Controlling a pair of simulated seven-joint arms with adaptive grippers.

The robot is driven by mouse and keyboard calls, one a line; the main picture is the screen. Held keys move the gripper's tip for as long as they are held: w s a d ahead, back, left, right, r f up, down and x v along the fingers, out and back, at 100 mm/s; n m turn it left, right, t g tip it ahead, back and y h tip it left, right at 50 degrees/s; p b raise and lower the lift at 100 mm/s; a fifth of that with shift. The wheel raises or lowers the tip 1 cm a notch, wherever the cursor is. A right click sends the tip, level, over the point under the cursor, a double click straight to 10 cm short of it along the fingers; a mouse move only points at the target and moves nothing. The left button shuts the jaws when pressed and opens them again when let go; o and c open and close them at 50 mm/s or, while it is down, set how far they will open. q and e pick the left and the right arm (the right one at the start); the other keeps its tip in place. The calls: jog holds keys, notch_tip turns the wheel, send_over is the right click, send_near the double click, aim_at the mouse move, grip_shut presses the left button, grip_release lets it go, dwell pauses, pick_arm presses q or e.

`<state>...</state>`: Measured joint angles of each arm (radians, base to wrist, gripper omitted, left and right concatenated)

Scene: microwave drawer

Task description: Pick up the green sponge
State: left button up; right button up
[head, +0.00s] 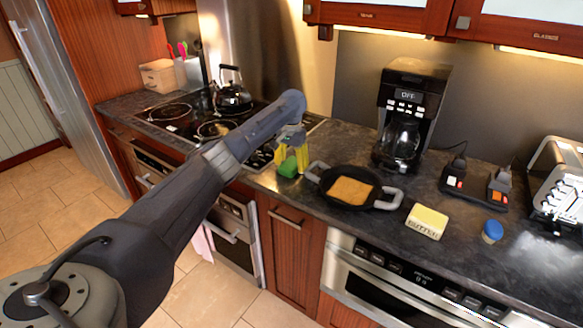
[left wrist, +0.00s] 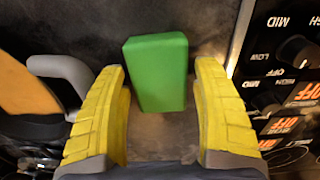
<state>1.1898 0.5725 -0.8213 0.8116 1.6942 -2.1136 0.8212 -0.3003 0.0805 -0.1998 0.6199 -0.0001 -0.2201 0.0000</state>
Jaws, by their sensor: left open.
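The green sponge (head: 288,167) lies on the dark countertop between the stove and a black pan. It also shows in the left wrist view (left wrist: 156,72) as a green block. My left gripper (head: 291,156) is directly over it, pointing down. In the left wrist view its two yellow fingers (left wrist: 158,78) are open, one on each side of the sponge, with gaps visible. I cannot tell the exact height of the fingertips above the counter. My right gripper is not in view.
A black pan (head: 336,201) with light handles holds a flat tan piece (head: 350,190), close to the right of the sponge. The stove (head: 188,119) with a kettle (head: 232,92) is to the left. A butter box (head: 427,221) and coffee maker (head: 404,115) stand farther right.

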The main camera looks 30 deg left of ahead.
aim_at(292, 163)
pick_arm(q)
jog(key=c, duration=0.7)
jog(key=shift+o, duration=0.2)
jog(key=shift+r, duration=0.1)
notch_tip(292, 163, up, 20)
dwell(0.3)
